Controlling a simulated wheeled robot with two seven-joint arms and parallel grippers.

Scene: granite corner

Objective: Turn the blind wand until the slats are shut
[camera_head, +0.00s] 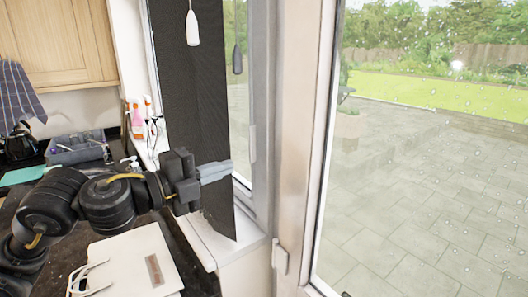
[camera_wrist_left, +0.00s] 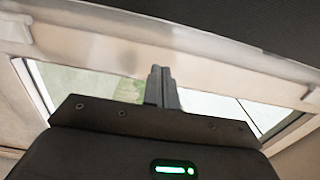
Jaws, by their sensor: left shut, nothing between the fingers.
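The blind (camera_head: 198,110) is a dark, finely ribbed panel over the narrow window left of the head view's middle. Single slats are too fine to tell their tilt. A white tapered handle (camera_head: 193,28) hangs on a thin line in front of it near the top; I cannot tell whether this is the wand's end. My left gripper (camera_head: 230,168) is shut and empty. It points right across the blind's lower part, well below the white handle; I cannot tell whether it touches the blind. The gripper's closed fingers (camera_wrist_left: 161,86) also show in the left wrist view. My right gripper is out of view.
A white sill (camera_head: 225,245) lies below the blind. A pale frame post (camera_head: 295,130) and large glass pane (camera_head: 430,170) stand to the right. A white paper bag (camera_head: 125,262) lies on the dark counter under my arm. Bottles (camera_head: 137,120) stand farther back.

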